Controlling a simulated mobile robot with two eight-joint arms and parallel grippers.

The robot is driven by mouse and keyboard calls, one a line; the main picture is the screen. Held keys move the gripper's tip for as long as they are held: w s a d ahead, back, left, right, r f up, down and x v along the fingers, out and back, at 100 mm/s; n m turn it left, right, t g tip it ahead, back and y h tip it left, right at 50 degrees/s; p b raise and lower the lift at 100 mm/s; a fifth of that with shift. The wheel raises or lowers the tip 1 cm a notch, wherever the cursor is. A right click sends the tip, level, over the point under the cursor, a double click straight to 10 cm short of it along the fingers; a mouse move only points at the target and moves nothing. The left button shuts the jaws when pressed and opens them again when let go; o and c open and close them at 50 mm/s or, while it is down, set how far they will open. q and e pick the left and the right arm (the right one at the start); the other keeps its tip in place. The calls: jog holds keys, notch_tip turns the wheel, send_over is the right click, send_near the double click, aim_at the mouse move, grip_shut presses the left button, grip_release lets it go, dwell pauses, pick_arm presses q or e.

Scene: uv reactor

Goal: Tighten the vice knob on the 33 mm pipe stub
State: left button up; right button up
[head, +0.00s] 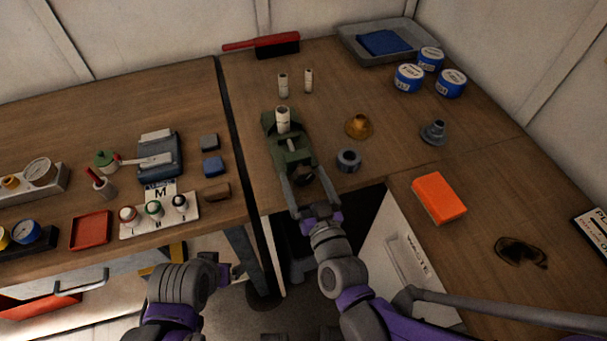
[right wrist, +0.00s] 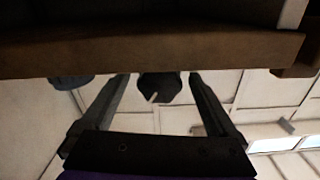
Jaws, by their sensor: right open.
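The green vice (head: 287,152) stands at the front edge of the middle bench. A pale pipe stub (head: 283,120) stands upright in it. The dark vice knob (head: 303,174) faces the front. My right gripper (head: 303,176) is open, with one finger on each side of the knob. In the right wrist view, the knob (right wrist: 160,88) shows between the two fingertips (right wrist: 160,78), with gaps on both sides and a pale pin on its face. My left gripper (head: 222,273) is low in front of the left bench; its fingers cannot be made out.
Two more pipe stubs (head: 283,85) (head: 308,81) stand behind the vice. A grey ring (head: 348,161) and a brass funnel-shaped part (head: 359,126) are to its right. The bench edge (right wrist: 150,55) lies close to my right fingers. An orange block (head: 438,197) lies further right.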

jog(key=c, duration=1.4)
jog(key=shift+o, duration=0.2)
jog(key=m, duration=0.5)
jog(key=shift+s+m+b, duration=0.1)
jog(key=shift+m+b, duration=0.25)
jog(key=shift+m, duration=0.05)
jog(key=shift+a, duration=0.1)
jog(key=o, duration=1.4)
jog(key=shift+c, duration=0.2)
jog(key=shift+s, duration=0.1)
jog(key=shift+s+f, duration=0.1)
jog(key=shift+f, duration=0.05)
